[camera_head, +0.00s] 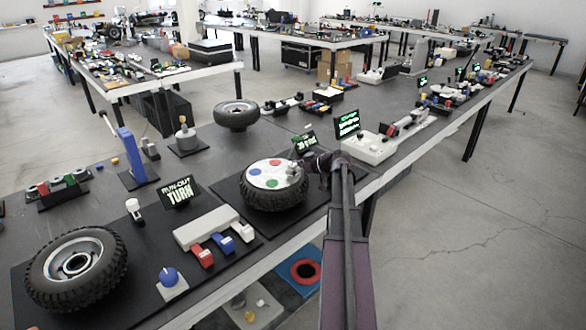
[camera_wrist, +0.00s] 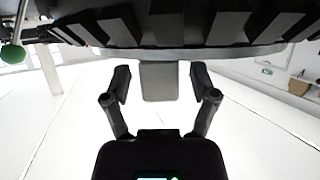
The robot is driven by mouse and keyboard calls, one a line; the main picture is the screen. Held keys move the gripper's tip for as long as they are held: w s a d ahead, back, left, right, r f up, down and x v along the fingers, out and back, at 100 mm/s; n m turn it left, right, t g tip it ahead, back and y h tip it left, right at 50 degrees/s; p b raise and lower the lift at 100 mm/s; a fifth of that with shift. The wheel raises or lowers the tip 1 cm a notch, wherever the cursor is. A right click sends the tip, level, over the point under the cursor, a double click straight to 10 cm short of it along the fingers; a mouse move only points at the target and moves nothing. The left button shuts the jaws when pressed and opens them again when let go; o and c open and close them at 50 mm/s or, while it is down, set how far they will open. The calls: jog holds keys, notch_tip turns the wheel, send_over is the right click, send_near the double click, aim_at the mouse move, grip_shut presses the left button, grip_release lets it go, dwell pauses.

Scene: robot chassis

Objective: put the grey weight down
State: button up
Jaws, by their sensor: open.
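The grey weight (camera_wrist: 162,82) is a small plain block in the wrist view. It sits against the pale rim (camera_wrist: 110,53) of a wheel with a black knobbly tyre (camera_wrist: 180,22). My gripper (camera_wrist: 161,76) is open, with one finger on each side of the weight and a visible gap on both sides. In the head view my gripper (camera_head: 322,166) is at the right side of the wheel with a white disc (camera_head: 268,178) and coloured dots. The weight is hidden there behind my gripper and arm.
A small dark display with green text (camera_head: 305,142) stands just behind the wheel. A white device with a screen (camera_head: 372,148) is to the right. Another wheel (camera_head: 76,266) lies at the front left, with red and blue parts (camera_head: 222,240) between. The table's front edge is close.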

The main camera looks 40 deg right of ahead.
jog(key=shift+r, duration=0.2)
jog(key=shift+s+d+r+p, duration=0.1)
jog(key=shift+s+d+p, duration=0.05)
jog(key=shift+s+p, duration=0.15)
jog(key=p+v, duration=0.4)
jog(key=v, duration=0.7)
jog(key=shift+s+d, duration=0.1)
dwell(0.4)
